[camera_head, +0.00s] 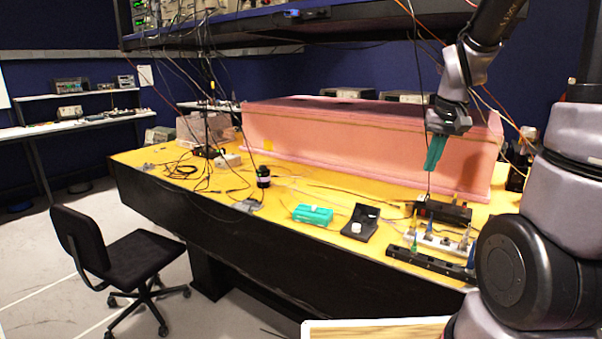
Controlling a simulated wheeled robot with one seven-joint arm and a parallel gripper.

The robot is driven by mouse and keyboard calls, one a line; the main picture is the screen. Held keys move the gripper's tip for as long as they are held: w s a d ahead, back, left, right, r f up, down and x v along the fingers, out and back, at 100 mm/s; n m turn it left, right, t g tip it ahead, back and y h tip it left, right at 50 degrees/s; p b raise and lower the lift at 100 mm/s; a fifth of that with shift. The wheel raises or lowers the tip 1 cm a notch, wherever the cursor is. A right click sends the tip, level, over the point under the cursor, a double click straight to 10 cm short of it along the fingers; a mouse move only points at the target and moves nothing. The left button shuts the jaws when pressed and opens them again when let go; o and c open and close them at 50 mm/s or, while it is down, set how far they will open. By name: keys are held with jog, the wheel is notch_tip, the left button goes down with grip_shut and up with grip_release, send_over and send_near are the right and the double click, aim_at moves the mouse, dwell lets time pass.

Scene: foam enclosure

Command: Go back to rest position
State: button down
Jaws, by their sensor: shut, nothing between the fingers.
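My gripper (435,153) hangs from my arm at the upper right, in front of the pink foam enclosure (340,150). Its teal fingers point down and are closed together with nothing between them. The fingertips are well above the yellow tabletop (290,184). My arm rises at the right edge of the view and passes out of the top, so part of it is hidden.
On the yellow table lie a teal box (312,215), a black holder with a white piece (361,222), power strips (432,262) with plugs, a dark jar (263,176) and loose cables. A shelf (330,22) overhangs the back. A black chair (115,262) stands at the left.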

jog(key=s+a+r+m+t+y, duration=0.1)
jog(key=s+a+r+t, duration=0.3)
jog(key=s+r, duration=0.9)
jog(key=s+a, duration=0.1)
jog(key=a, duration=0.1)
jog(key=shift+a+r+m, duration=0.3)
jog(key=shift+a+m, duration=0.05)
jog(key=shift+m, duration=0.05)
